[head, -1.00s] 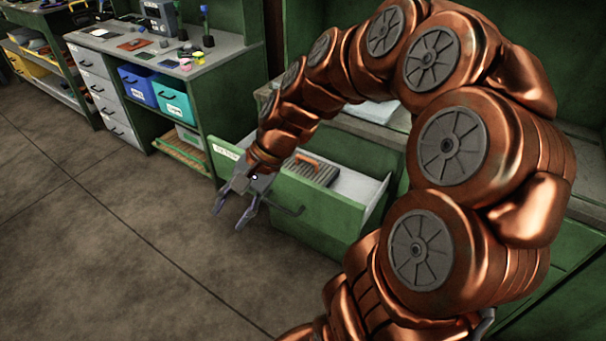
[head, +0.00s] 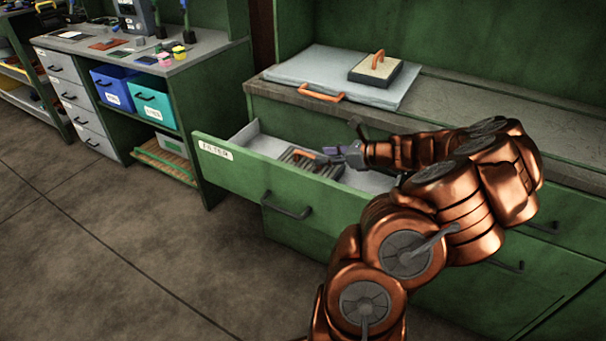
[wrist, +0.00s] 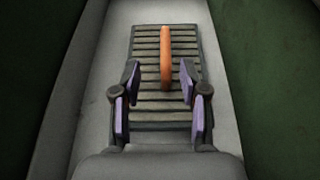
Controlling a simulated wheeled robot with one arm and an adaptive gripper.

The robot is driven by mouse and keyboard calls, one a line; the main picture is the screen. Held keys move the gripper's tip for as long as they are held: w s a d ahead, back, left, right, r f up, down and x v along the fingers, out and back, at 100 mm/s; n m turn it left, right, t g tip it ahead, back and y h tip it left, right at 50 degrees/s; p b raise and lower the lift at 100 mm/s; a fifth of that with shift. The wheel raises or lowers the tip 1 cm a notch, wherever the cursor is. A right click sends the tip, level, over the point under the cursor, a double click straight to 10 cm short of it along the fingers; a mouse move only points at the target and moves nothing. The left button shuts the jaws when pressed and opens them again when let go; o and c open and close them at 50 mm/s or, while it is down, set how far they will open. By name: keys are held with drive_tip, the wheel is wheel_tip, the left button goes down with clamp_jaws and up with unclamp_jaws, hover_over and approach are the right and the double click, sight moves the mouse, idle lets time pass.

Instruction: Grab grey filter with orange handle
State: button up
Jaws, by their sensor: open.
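The grey filter (head: 327,169) with slats lies in the open green drawer labelled FILTER (head: 216,152). Its orange handle (head: 303,153) stands up from its top. In the wrist view the filter (wrist: 150,45) lies lengthwise, with the orange handle (wrist: 166,60) running along its middle. My gripper (head: 345,140) is at the drawer, beside the handle. In the wrist view my gripper (wrist: 159,82) is open and empty, its purple-padded fingers on either side of the handle's near end.
The drawer's walls (wrist: 222,75) flank the filter, with bare floor around it. On the counter above, a pale board (head: 345,72) with an orange handle carries a beige-topped block (head: 376,70), also orange-handled. A workbench with blue (head: 113,87) and teal bins stands left.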

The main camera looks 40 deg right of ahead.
sight(308, 156)
drive_tip(key=shift+w+d+f, duration=0.15)
drive_tip(key=shift+f, duration=0.15)
drive_tip(key=shift+b+x, duration=0.5)
drive_tip(key=shift+x, duration=3.1)
drive_tip(key=shift+w+d+r, duration=0.1)
drive_tip(key=shift+d+r, duration=0.05)
drive_tip(key=shift+d, duration=0.05)
clamp_jaws()
